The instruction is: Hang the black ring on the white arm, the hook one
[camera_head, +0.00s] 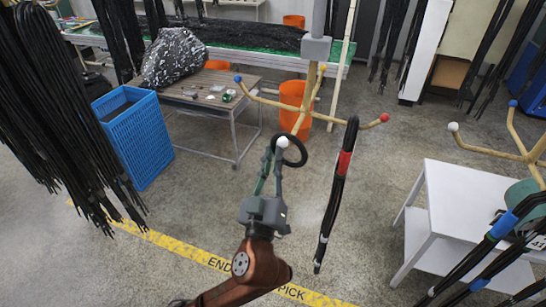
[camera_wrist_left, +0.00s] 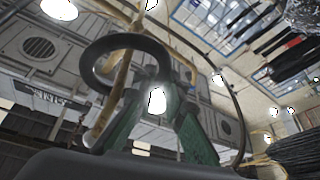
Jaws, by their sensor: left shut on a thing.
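The black ring (camera_head: 305,152) is in my left gripper (camera_head: 273,158), which is shut on it. The stand's white-tipped arm (camera_head: 283,142) overlaps the upper left of the ring in the head view. I cannot tell whether the tip is through the ring or in front of it. My right gripper is not in view.
The red-tipped arm (camera_head: 384,118) holds a black hose bundle (camera_head: 335,200) with a red band, just right of the ring. A blue-tipped arm (camera_head: 238,79) points left. A wooden table (camera_head: 200,92) and a blue crate (camera_head: 140,145) stand left, a white table (camera_head: 450,215) right.

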